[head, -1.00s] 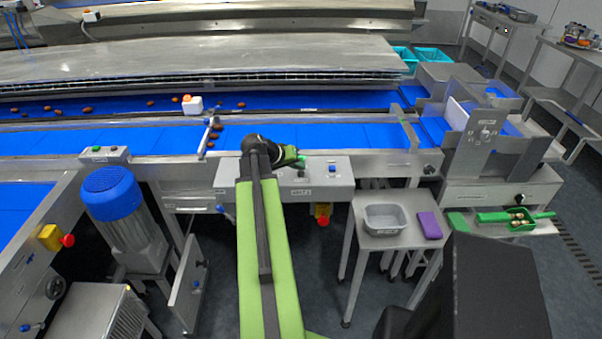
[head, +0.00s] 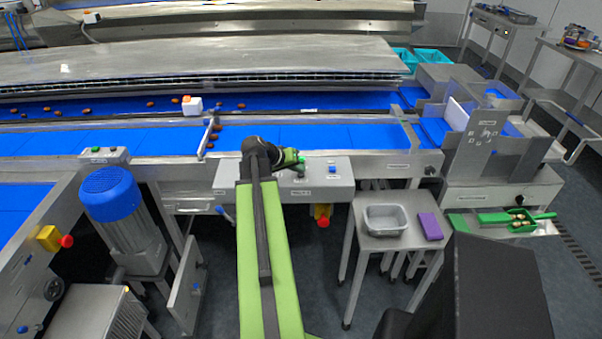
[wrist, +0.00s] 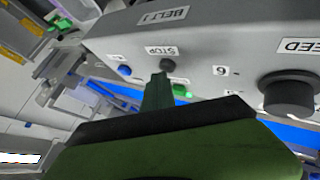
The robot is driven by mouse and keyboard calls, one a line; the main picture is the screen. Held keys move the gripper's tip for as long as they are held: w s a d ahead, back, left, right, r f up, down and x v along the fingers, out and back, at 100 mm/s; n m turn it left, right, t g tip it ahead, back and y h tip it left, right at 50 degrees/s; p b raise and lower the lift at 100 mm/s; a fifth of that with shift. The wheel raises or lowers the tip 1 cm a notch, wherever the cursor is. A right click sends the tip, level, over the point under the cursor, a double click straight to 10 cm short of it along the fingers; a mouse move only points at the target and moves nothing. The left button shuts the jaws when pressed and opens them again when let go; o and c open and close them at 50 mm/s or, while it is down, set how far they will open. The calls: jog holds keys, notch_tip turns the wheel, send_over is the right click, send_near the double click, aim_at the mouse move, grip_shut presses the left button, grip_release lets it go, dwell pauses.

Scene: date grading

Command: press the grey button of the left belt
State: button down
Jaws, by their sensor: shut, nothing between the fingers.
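A grey control panel marked BELT 1 (wrist: 215,45) fills the top of the wrist view, its lettering upside down. The grey button (wrist: 167,65) sits beside the STOP label. A blue button (wrist: 124,70) and a green button (wrist: 181,91) are close to it. My gripper (wrist: 158,82) is shut and empty, its tip right by the grey button; I cannot tell whether they touch. In the head view my gripper (head: 298,161) is over the panel (head: 342,178) on the belt's front, and the grey button is hidden there.
A large dark knob (wrist: 290,94) stands on the same panel. Behind it runs a blue belt (head: 330,138). A red stop button (head: 323,222) hangs below the panel. A small table (head: 391,243) with a grey bin (head: 386,234) and purple block (head: 431,226) stands to the right.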

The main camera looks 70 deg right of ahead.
aim_at(299, 174)
dwell(0.4)
jog(key=shift+r+p, duration=0.75)
jog(key=shift+p, duration=0.1)
jog(key=shift+r, duration=0.1)
notch_tip(299, 174, up, 5)
jog(key=p, duration=0.5)
dwell(0.3)
